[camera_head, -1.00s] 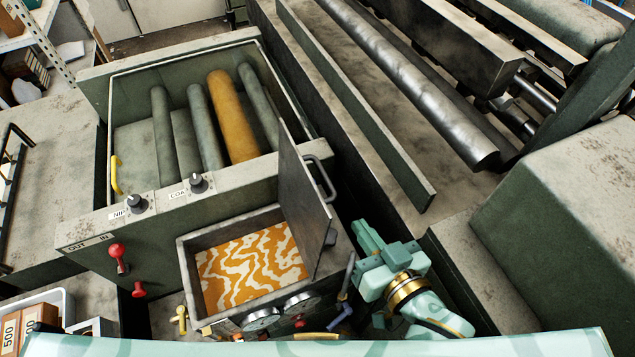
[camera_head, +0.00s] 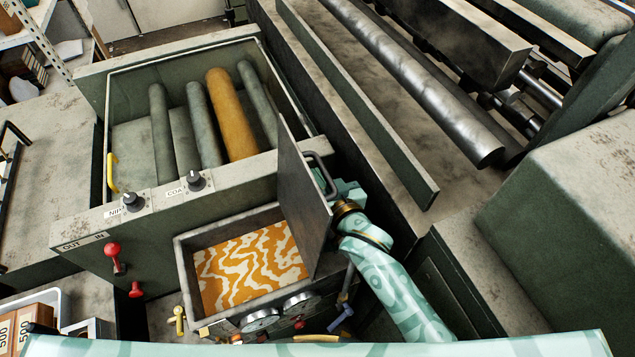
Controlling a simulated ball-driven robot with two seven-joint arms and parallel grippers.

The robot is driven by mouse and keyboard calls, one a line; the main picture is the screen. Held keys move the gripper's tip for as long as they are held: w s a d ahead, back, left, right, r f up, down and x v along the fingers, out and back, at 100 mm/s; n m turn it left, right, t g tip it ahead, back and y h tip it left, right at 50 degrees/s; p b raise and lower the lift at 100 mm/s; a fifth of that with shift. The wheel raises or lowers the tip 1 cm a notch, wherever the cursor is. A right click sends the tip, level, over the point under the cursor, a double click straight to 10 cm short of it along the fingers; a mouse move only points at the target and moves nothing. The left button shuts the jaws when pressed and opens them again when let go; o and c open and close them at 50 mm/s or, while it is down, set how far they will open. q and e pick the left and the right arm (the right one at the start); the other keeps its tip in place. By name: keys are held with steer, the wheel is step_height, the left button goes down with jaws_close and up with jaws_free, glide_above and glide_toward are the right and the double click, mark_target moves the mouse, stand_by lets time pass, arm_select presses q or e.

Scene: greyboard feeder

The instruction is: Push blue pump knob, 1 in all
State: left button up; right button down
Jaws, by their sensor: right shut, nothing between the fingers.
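The blue pump knob (camera_head: 341,314) sits at the front right corner of the open glue box (camera_head: 190,275), beside the dials. My right gripper (camera_head: 345,189) is shut and empty. It is beyond the raised lid (camera_head: 303,205), close to the lid's dark handle (camera_head: 322,174), and well up the picture from the blue knob. The lid and handle partly hide it, and its fingertips are not clear. I cannot tell whether it touches the handle. My left gripper is out of view.
Two round dials (camera_head: 262,320) and a small red knob (camera_head: 299,325) are on the box front. A yellow knob (camera_head: 179,318) is at its left. A red lever (camera_head: 115,257) is on the panel. A long dark rail (camera_head: 385,150) runs right of the lid.

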steer(key=shift+a+f, duration=0.15)
steer(key=shift+f, duration=0.45)
steer(key=shift+s, duration=0.1)
step_height(320, 180, down, 3)
steer(key=shift+f+b, duration=0.2)
steer(key=shift+b, duration=0.8)
step_height(320, 180, up, 5)
steer(key=p, duration=0.5)
steer(key=v, duration=2)
steer(key=shift+d+f+p, duration=0.25)
steer(key=shift+d+p, duration=0.1)
steer(key=shift+p, duration=0.05)
